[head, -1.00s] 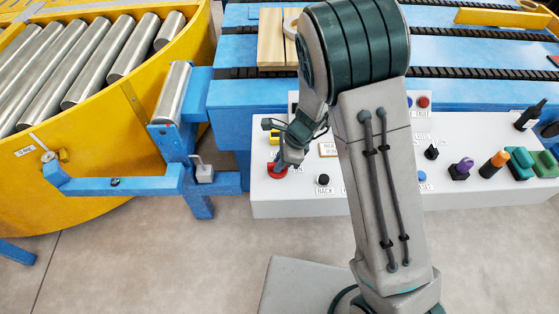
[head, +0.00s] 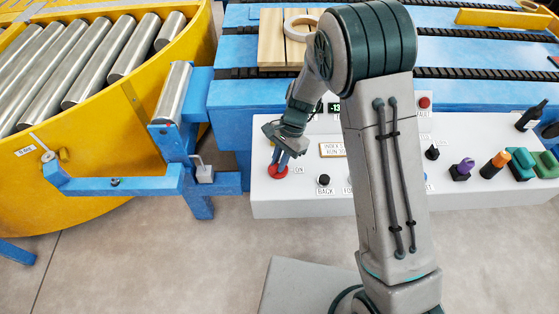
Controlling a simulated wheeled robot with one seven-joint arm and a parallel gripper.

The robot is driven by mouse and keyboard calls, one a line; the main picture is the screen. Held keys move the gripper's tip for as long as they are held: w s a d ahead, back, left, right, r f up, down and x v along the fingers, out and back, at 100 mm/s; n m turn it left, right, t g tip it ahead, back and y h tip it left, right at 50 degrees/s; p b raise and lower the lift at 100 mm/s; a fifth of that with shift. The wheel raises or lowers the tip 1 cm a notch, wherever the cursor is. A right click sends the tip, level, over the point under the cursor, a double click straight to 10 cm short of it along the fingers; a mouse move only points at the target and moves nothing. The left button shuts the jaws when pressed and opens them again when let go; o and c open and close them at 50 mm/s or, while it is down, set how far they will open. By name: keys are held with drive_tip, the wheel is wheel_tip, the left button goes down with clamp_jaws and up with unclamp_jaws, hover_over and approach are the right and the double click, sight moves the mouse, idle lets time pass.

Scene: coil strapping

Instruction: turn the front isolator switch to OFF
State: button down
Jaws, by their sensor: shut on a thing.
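The front isolator switch (head: 278,171) is a red round switch at the front left of the white control panel (head: 300,204). An "ON" label shows just right of it. My gripper (head: 279,165) reaches down onto the switch from above, with its fingers shut on the switch's handle. The fingers and wrist hide most of the handle, so its exact angle cannot be told. My arm hides the middle of the panel.
A black "BACK" button (head: 323,181) sits right of the switch. Several knobs and coloured tools stand at the panel's right. A blue bracket arm (head: 125,185) and yellow roller conveyor (head: 105,150) lie left. A pale coil (head: 300,24) rests on wooden boards behind.

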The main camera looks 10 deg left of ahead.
drive_tip(key=n+h, duration=0.1)
drive_tip(key=n, duration=0.3)
drive_tip(key=shift+w+a+n+g+h+b, duration=0.15)
drive_tip(key=shift+n+g+h+b, duration=0.15)
drive_tip(key=shift+h+b, duration=0.1)
drive_tip(key=shift+a+n+h+b, duration=0.1)
drive_tip(key=shift+n+h+b, duration=0.6)
drive_tip(key=shift+n, duration=1.6)
drive_tip(key=c, duration=1.4)
unclamp_jaws()
drive_tip(key=shift+c, duration=0.2)
drive_tip(key=v, duration=1.4)
drive_tip(key=shift+a+b, duration=0.3)
drive_tip(key=shift+b, duration=0.15)
